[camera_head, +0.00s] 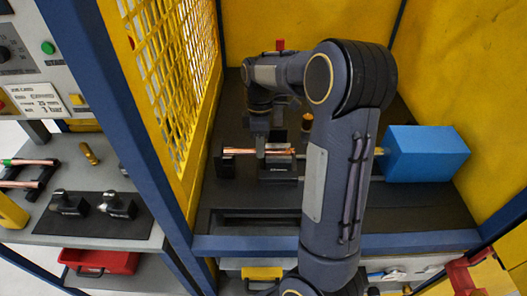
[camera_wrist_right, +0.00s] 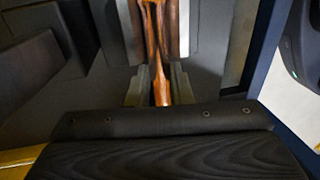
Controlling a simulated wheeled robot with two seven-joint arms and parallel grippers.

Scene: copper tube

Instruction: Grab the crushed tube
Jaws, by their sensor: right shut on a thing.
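The copper tube (camera_head: 238,151) lies level across a black fixture (camera_head: 278,172) inside the yellow-walled cell. In the right wrist view the tube (camera_wrist_right: 158,50) runs from the top edge down to between the fingers, with a narrowed, crushed-looking stretch near the middle. My right gripper (camera_head: 268,148) reaches down over the fixture, and in the wrist view its fingers (camera_wrist_right: 160,92) are shut on the tube near its lower visible end. My right arm hides part of the tube's right side. My left gripper is not in view.
A blue box (camera_head: 425,153) stands at the cell's right side. A yellow mesh panel (camera_head: 178,70) bounds the left. Outside it, other copper tubes (camera_head: 28,172) rest on a rack on the side bench, above a red bin (camera_head: 100,262).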

